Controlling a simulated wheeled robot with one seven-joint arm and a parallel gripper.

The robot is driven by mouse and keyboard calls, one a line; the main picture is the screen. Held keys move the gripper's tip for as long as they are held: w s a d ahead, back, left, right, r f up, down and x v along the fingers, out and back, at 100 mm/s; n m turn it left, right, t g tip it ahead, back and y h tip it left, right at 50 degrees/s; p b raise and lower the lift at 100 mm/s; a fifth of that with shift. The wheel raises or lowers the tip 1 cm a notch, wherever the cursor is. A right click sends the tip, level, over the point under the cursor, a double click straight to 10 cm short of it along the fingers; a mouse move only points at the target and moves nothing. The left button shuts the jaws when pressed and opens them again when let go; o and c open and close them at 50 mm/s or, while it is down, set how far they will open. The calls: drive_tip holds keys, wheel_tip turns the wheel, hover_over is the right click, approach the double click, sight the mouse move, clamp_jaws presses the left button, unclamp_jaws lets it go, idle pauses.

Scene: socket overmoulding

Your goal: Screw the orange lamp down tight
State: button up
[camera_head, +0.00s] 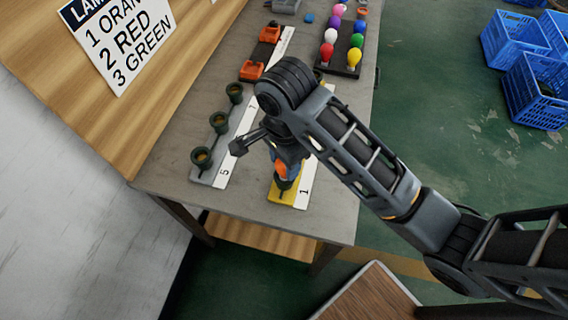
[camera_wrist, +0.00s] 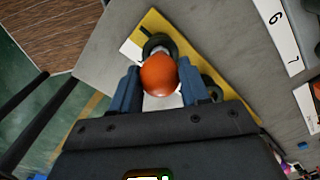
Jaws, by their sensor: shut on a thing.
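The orange lamp (camera_wrist: 160,75) sits between the two blue fingers of my gripper (camera_wrist: 160,92) in the wrist view, with the fingers shut on its sides. In the head view the orange lamp (camera_head: 280,169) shows just above a dark socket (camera_head: 284,184) on the yellow plate (camera_head: 289,198). My gripper (camera_head: 284,165) points down at it there, partly hidden by my arm. In the wrist view the dark socket (camera_wrist: 157,43) shows beyond the lamp on the yellow plate. I cannot tell how deep the lamp sits in the socket.
A grey plate with several empty dark sockets (camera_head: 219,122) lies left of the yellow plate. A dark tray (camera_head: 341,62) of coloured lamps stands farther back. Orange parts (camera_head: 252,70) lie at the back left. A sign (camera_head: 118,36) lists orange, red, green. Blue crates (camera_head: 535,88) stand on the floor.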

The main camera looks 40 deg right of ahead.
drive_tip(key=m, duration=0.3)
drive_tip(key=shift+m, duration=0.3)
drive_tip(key=o, duration=1)
